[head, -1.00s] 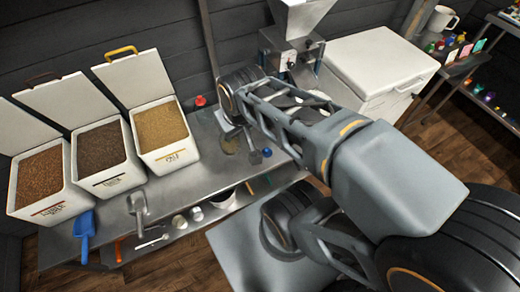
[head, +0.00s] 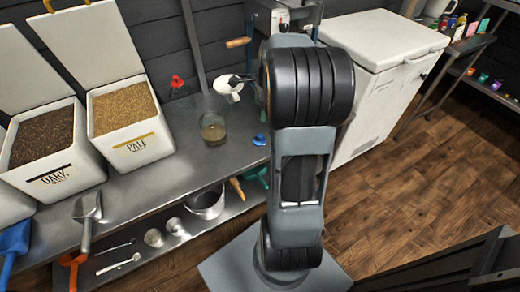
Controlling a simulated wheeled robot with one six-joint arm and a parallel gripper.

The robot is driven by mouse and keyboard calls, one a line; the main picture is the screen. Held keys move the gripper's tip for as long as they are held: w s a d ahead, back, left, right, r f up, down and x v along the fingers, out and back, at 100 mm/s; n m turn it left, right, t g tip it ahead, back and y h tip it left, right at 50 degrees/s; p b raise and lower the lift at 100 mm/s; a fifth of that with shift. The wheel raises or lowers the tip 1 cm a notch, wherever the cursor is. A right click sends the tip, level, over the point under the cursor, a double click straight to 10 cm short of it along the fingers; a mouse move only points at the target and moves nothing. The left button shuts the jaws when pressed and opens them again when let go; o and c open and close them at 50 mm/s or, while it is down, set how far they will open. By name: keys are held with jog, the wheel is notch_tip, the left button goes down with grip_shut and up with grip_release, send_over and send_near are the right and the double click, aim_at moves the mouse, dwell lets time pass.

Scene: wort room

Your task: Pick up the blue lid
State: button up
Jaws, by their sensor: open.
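The blue lid (head: 259,140) is a small blue piece lying on the steel bench top, just right of a glass jar (head: 213,128) with brownish contents. My arm stands upright just to its right. The end of my arm, with my gripper (head: 230,90), pokes out to the left of the arm's upper joint, above the bench and behind the lid. My gripper is open and apart from the lid. The rest of the wrist is hidden behind the arm.
White bins of dark malt (head: 80,175) and pale malt (head: 130,155) stand left, with a metal scoop (head: 88,215) in front. A red piece (head: 177,82) lies behind the jar. A pot (head: 206,203) sits on the lower shelf. A white chest (head: 385,45) stands right.

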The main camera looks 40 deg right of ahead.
jog(key=b, duration=0.3)
send_over(260, 136)
jog(key=shift+m, duration=0.4)
jog(key=f, duration=0.8)
jog(key=shift+d+f, duration=0.3)
jog(key=shift+f, duration=0.05)
jog(key=shift+w+a+f+b, duration=0.15)
jog(key=shift+f+b, duration=0.65)
jog(key=shift+f, duration=0.75)
jog(key=shift+a+f+b, duration=0.15)
jog(key=shift+f+b, duration=0.65)
jog(key=shift+f, duration=0.7)
jog(key=shift+c, duration=0.3)
jog(key=c, duration=0.7)
jog(key=shift+f, duration=0.1)
jog(key=c, duration=0.6)
